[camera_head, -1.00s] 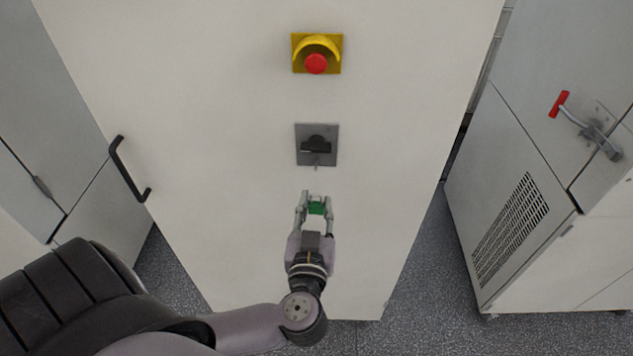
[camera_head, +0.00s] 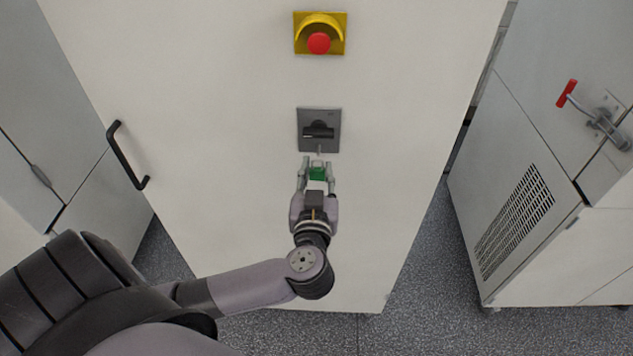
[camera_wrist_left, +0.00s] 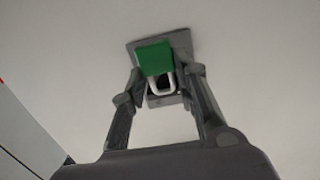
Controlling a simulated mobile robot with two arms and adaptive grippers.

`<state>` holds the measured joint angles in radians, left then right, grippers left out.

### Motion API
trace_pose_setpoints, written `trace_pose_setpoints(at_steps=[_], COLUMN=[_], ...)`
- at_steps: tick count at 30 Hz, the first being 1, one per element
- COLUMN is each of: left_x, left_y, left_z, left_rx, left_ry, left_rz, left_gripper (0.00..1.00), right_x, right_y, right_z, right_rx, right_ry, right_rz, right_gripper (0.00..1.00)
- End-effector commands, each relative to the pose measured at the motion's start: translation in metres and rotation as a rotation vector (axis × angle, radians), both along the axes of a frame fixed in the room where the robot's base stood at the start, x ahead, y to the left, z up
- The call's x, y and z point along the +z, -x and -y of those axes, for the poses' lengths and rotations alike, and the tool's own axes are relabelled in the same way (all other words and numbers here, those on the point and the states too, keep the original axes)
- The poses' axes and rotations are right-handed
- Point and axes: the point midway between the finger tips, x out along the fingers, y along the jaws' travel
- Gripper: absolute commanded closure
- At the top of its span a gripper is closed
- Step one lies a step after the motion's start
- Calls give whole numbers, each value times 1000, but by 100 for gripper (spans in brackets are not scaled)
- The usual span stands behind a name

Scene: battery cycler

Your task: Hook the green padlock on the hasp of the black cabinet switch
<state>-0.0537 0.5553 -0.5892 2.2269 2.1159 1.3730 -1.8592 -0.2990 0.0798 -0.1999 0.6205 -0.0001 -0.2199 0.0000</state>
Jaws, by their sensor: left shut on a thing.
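The green padlock (camera_head: 317,173) is between the fingertips of my left gripper (camera_head: 317,170), which is shut on it. In the left wrist view the padlock (camera_wrist_left: 155,58) has a green body and a pale U-shaped shackle, seen between the fingers (camera_wrist_left: 158,85). The black cabinet switch (camera_head: 319,130) sits on a grey square plate just above the gripper in the head view. A small pale hasp (camera_head: 319,151) shows at the plate's lower edge. In the wrist view the plate (camera_wrist_left: 182,42) is partly hidden behind the padlock. I cannot tell whether padlock and hasp touch.
A yellow-framed red emergency button (camera_head: 319,43) is above the switch. A black door handle (camera_head: 128,156) is on the left of the white cabinet (camera_head: 230,120). A cabinet with a red-tipped lever (camera_head: 567,93) stands at the right. The cabinet face around the gripper is clear.

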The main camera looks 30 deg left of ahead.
Motion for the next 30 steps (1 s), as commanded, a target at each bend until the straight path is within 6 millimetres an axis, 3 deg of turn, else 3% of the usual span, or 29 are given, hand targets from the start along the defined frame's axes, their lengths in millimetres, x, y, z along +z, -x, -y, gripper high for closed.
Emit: trace_pose_setpoints(at_steps=[24, 30], left_x=[-3, -7], left_y=[-42, -45], left_z=[-26, -28], left_rx=[0, 0], left_ry=[-2, 0], left_rz=[1, -1], left_gripper=[97, 97], right_x=[-34, -27], right_y=[1, 1], right_z=[1, 1], right_rx=[0, 0], right_ry=[1, 1], right_rz=[-2, -2], right_gripper=[69, 69])
